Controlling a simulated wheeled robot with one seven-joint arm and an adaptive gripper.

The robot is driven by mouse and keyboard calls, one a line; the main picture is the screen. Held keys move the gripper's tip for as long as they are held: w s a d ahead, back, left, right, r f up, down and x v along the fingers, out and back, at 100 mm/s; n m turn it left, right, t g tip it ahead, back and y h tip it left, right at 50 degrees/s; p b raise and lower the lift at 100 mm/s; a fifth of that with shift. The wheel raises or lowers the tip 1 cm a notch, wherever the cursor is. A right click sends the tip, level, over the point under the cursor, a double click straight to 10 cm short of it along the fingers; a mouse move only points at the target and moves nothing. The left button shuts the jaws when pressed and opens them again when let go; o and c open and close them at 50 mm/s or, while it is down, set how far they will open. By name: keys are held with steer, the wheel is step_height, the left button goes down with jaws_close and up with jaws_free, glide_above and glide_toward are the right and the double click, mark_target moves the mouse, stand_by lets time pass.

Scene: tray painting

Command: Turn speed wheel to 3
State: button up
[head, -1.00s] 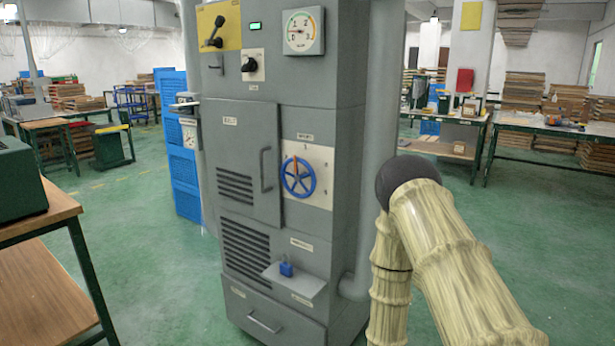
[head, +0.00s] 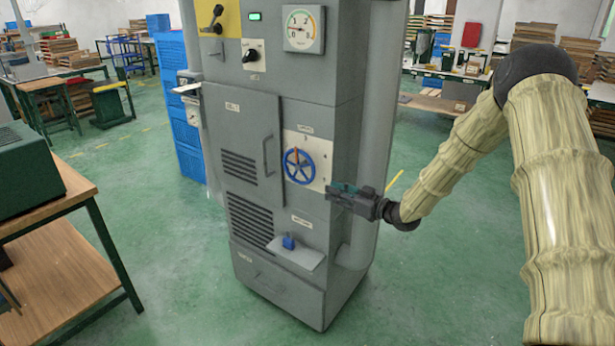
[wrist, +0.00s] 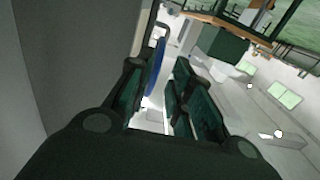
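The speed wheel (head: 299,167) is a blue spoked handwheel on a pale dial plate (head: 323,172) on the grey cabinet's front. Its orange mark points roughly upward; the small dial figures are too small to read surely. My gripper (head: 334,190) is just right of and slightly below the wheel in the head view, near the plate's lower right edge. In the wrist view the two dark green-padded fingers (wrist: 156,92) stand apart with a gap between them. A blue strip of the wheel's rim (wrist: 155,66) shows edge-on beyond the gap. I see no grip on it.
The cabinet has a door handle (head: 267,156) left of the wheel and a small shelf (head: 300,256) with a blue padlock-like item (head: 288,242) below. A vertical pipe (head: 372,130) runs along its right side. A wooden-topped table (head: 60,185) stands at left. Green floor is open at right.

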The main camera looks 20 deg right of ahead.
mark_target(307, 182)
steer(key=p+x, duration=0.1)
steer(key=x, duration=0.9)
steer(key=shift+w+a, duration=0.25)
jaws_close()
